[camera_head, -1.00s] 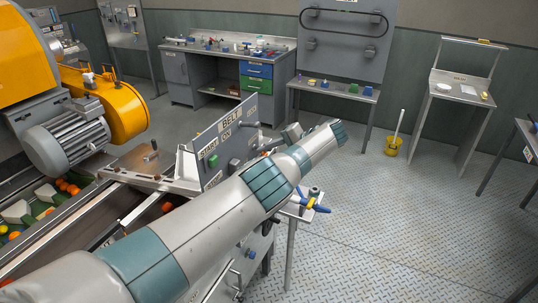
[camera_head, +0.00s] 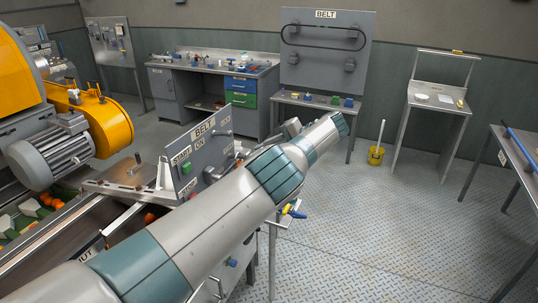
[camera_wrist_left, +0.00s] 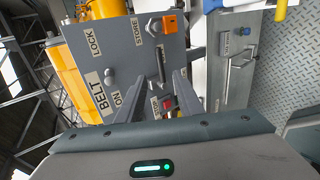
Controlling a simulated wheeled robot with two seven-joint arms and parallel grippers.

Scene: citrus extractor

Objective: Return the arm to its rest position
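My left arm (camera_head: 205,225) reaches from the lower left across the conveyor edge, past the grey BELT control panel (camera_head: 205,150). I see nothing held, and cannot tell whether a finger touches the panel. My right gripper is not in view.
A yellow machine with a grey motor (camera_head: 55,150) and the conveyor with oranges (camera_head: 45,205) are at the left. A small side table with blue-handled tools (camera_head: 293,212) stands just beyond the arm.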

